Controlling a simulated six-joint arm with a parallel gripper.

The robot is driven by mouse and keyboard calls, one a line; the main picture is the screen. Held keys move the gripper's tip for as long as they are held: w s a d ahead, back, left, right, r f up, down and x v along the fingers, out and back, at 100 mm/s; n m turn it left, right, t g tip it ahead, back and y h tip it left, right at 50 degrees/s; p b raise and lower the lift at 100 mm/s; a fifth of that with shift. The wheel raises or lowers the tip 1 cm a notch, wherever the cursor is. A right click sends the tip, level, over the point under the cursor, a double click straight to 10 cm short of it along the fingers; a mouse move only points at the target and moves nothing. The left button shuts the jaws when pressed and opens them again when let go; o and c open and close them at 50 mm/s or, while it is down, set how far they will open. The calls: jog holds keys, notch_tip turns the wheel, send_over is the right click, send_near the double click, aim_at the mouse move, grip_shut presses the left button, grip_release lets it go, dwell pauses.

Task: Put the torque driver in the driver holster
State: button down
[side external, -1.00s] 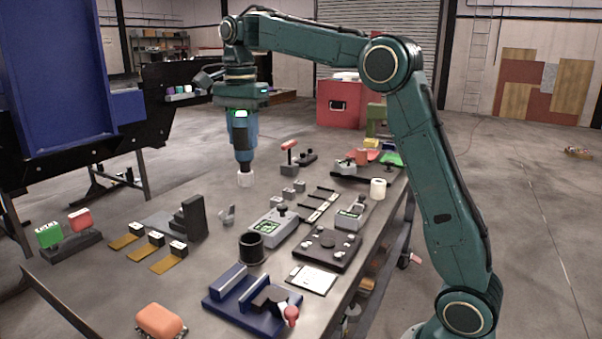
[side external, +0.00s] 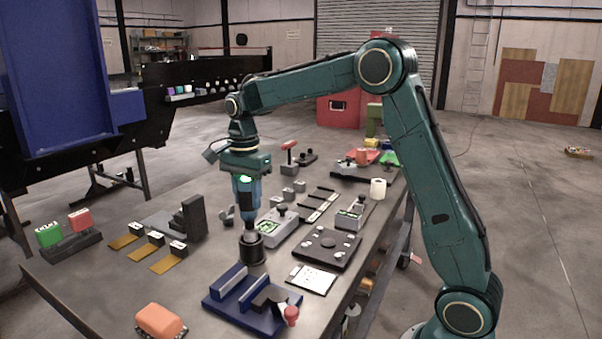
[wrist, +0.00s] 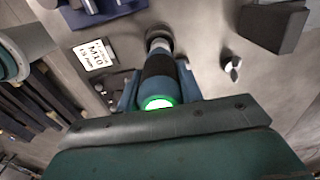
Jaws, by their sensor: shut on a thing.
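The torque driver (side external: 247,212) has a dark grip and shows a green-lit ring at its upper end in the wrist view (wrist: 158,102). My gripper (side external: 247,198) is shut on it, and the fingers lie on both sides of it in the wrist view (wrist: 158,82). The driver hangs about upright, with its lower end down at the mouth of the driver holster (side external: 251,252), a round black cup on the bench. In the wrist view the tip overlaps the dark holster ring (wrist: 158,32). How deep the tip sits inside is hidden.
A blue vise-like fixture (side external: 232,302) stands just in front of the holster. A grey boxed device (side external: 283,228) is close at its right, a white card (side external: 312,279) lies nearby, and a dark angled block (side external: 192,217) stands to the left. Bare bench lies between block and holster.

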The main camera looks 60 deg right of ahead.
aim_at(249, 214)
jog(key=shift+f, duration=0.3)
jog(key=shift+f, duration=0.1)
jog(key=shift+f, duration=2.05)
jog(key=shift+f, duration=0.15)
jog(key=c, duration=0.9)
grip_release()
notch_tip(249, 214, up, 12)
jog(key=shift+r, duration=0.1)
